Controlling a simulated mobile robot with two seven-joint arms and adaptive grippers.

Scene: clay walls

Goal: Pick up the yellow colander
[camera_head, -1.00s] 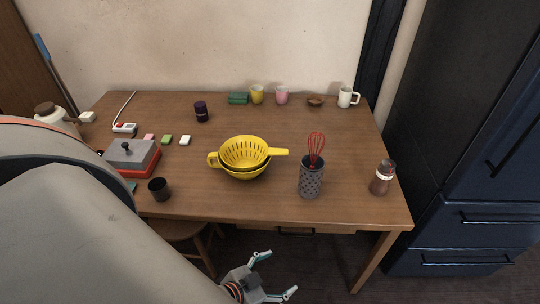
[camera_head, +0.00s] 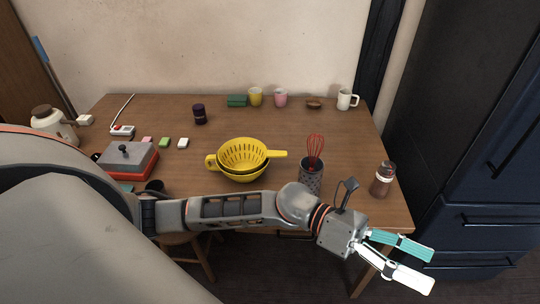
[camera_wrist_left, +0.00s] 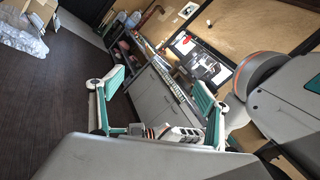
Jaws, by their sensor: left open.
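The yellow colander (camera_head: 243,154) sits upright near the middle of the wooden table, with a handle on each side. My left gripper (camera_head: 418,264) is open and empty, beyond the table's front right corner and well to the right of the colander. Its forearm crosses in front of the table's front edge. In the left wrist view the two teal-padded fingers (camera_wrist_left: 157,100) are spread apart with nothing between them; the colander is not in that view. My right gripper is not in view.
A dark utensil holder (camera_head: 311,176) with a red whisk stands right of the colander, and a bottle (camera_head: 383,179) stands near the right edge. Mugs line the back. A dark blue cabinet (camera_head: 480,130) stands right.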

